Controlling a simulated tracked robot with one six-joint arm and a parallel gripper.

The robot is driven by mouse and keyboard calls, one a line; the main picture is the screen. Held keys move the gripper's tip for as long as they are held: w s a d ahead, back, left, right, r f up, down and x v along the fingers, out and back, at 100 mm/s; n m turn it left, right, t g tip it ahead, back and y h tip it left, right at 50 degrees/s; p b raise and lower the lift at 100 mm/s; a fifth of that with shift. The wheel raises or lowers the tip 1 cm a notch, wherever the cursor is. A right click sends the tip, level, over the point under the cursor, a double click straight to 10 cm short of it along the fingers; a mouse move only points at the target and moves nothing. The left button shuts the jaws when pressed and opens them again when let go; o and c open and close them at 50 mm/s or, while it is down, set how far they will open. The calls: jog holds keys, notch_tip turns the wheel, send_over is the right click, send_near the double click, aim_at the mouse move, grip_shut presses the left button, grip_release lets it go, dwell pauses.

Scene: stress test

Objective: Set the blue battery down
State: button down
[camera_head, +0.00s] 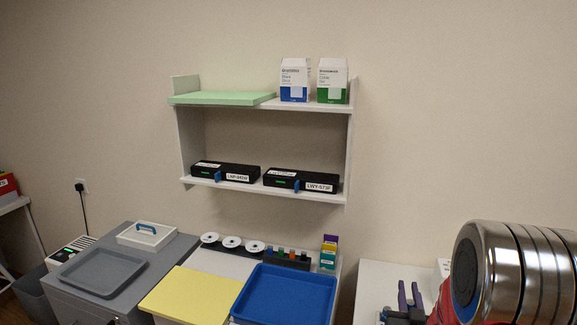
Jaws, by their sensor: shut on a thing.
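I cannot make out a blue battery in this view. A large shiny ringed metal cylinder at the lower right is part of my own arm; it covers much of the right-hand table. My gripper's jaws cannot be made out here. Left of the cylinder, a small dark object (404,314) with purple upright prongs (403,296) and a bit of blue at its left side shows at the bottom edge; I cannot tell what it is.
A blue tray (284,294) and yellow panel (193,293) are in front. A grey tray (102,273) lies on the left cabinet. A wall shelf (230,188) holds black boxes (225,172) with blue tabs, cartons (295,80) and a green slab (221,98). A white table (369,280) is right.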

jog(key=w+a+n+y, duration=0.2)
jog(key=a+y, duration=0.2)
jog(key=a, duration=1.2)
jog(key=shift+w+a+r+n+t+y, duration=0.15)
jog(key=shift+a+r+n+t+y, duration=0.15)
jog(key=shift+a+n, duration=0.1)
jog(key=shift+r, duration=0.1)
jog(key=s+f, duration=0.5)
jog(key=f, duration=0.1)
jog(key=shift+f, duration=0.3)
jog(key=shift+d, duration=0.1)
dwell(0.4)
